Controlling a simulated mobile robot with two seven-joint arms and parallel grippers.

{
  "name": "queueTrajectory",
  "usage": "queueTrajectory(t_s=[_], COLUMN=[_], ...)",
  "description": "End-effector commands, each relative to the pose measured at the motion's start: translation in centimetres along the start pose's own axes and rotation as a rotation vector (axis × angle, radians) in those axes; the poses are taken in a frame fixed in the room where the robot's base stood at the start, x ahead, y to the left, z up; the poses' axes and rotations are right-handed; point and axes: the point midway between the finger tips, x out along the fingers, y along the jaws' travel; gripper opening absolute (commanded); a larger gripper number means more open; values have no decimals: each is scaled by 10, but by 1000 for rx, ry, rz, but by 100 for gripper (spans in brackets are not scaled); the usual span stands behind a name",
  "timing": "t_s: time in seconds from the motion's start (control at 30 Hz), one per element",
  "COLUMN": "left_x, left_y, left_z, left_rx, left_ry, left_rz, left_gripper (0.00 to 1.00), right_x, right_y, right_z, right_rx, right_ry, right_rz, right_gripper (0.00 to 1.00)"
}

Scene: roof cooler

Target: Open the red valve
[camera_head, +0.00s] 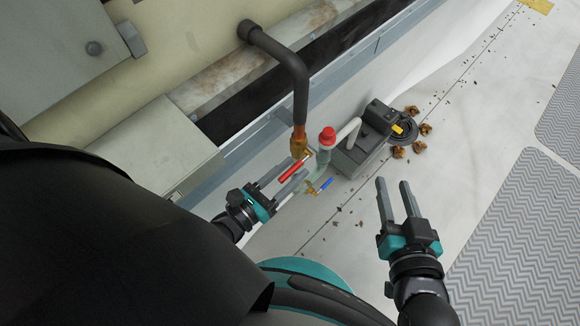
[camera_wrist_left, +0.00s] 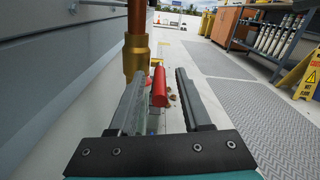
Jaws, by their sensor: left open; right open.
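The red valve handle (camera_head: 291,171) sits on a brass fitting under a copper pipe (camera_head: 299,140) with black insulation. My left gripper (camera_head: 288,182) is open, with its fingertips close to the red handle. In the left wrist view the red handle (camera_wrist_left: 159,88) stands between the two open fingers, nearer the left one. I cannot tell whether a finger touches it. The brass fitting (camera_wrist_left: 136,56) is just left of it, beyond the left finger. A blue valve handle (camera_head: 327,184) is lower, right of the left fingertips. My right gripper (camera_head: 393,186) is open and empty above the roof floor.
A grey pump box (camera_head: 358,152) and a red-capped pipe (camera_head: 327,137) stand beside the valves. Brown leaves (camera_head: 398,152) lie near the pump. The cooler's wall (camera_head: 150,150) is on the left. In the wrist view a workbench (camera_wrist_left: 240,27) and yellow wet-floor sign (camera_wrist_left: 310,75) stand at right.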

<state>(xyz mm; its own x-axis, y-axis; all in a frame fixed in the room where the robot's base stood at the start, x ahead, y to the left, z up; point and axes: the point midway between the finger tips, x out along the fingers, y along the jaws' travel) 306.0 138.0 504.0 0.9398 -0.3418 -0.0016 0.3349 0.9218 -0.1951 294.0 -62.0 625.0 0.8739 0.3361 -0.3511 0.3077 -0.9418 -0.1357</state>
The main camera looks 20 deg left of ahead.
Motion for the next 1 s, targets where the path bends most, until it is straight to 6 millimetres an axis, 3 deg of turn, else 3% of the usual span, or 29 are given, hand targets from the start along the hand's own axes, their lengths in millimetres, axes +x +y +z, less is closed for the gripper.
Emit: queueTrajectory(t_s=[0.1, 0.53, 1.0], left_x=[0, 0, -1], left_y=[0, 0, 0], left_z=[0, 0, 0], left_rx=[0, 0, 0], left_ry=[0, 0, 1], left_rz=[0, 1, 1], left_gripper=[48, 0, 0], right_x=[0, 0, 0], right_y=[0, 0, 0], right_z=[0, 0, 0], right_rx=[0, -1, -1], right_ry=[-1, -1, -2], right_rz=[0, 0, 0], right_gripper=[42, 42, 42])
